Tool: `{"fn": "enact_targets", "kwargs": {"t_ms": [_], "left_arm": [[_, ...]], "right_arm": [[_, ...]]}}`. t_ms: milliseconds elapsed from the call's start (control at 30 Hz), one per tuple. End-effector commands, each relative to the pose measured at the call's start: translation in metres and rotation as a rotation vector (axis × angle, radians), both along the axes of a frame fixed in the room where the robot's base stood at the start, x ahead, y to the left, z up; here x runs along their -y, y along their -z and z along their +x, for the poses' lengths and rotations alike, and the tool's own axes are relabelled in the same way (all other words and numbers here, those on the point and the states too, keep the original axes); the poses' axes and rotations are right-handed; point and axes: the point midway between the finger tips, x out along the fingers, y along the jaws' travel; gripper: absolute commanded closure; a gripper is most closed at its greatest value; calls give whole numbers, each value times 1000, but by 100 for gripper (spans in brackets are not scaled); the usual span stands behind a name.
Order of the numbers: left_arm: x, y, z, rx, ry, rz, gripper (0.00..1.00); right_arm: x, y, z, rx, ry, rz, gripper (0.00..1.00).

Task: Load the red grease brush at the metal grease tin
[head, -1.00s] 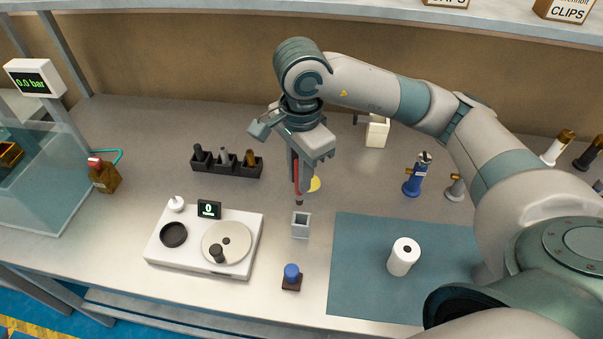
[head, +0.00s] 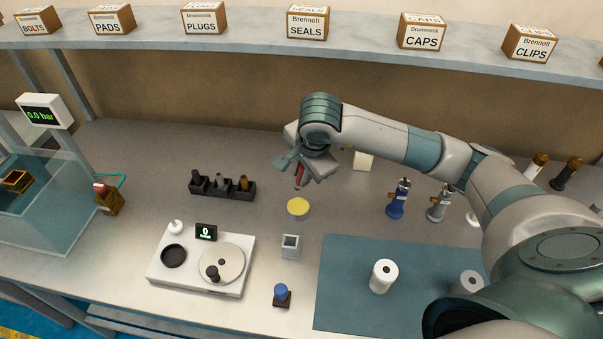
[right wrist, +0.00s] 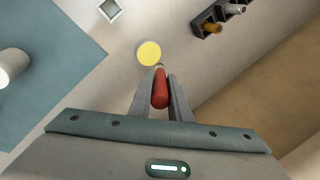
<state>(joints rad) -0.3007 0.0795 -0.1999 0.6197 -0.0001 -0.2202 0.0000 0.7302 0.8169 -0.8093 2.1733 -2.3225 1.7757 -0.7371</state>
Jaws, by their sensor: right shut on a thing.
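My right gripper (head: 301,183) is shut on the red grease brush (head: 299,174). In the right wrist view the brush's red handle (right wrist: 160,90) lies between the two fingers (right wrist: 160,100) and points toward the tin. The grease tin (head: 298,213) is short and round with a yellow top, standing on the bench. It also shows in the right wrist view (right wrist: 149,53). The brush is just behind the tin in the head view; its tip is too small to see clearly, and I cannot tell whether it touches. My left gripper is not in view.
A grey square holder (head: 290,252) stands in front of the tin. A black rack (head: 222,188) with several fittings is to the left, and a white device (head: 190,275) is at front left. A teal mat (head: 345,310) with white rolls lies to the right.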

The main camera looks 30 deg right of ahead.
Motion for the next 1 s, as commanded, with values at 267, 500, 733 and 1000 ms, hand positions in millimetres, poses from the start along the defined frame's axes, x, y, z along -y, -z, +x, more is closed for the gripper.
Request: {"fn": "enact_targets", "kwargs": {"t_ms": [267, 500, 733, 1000], "left_arm": [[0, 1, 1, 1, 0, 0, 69], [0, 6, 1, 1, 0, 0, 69], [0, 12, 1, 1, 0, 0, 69], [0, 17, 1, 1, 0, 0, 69]], "right_arm": [[0, 4, 0, -1, 0, 1, 100], [-1, 18, -1, -3, 1, 2, 100], [-1, 39, -1, -3, 0, 1, 100], [-1, 56, -1, -2, 0, 2, 100]]}}
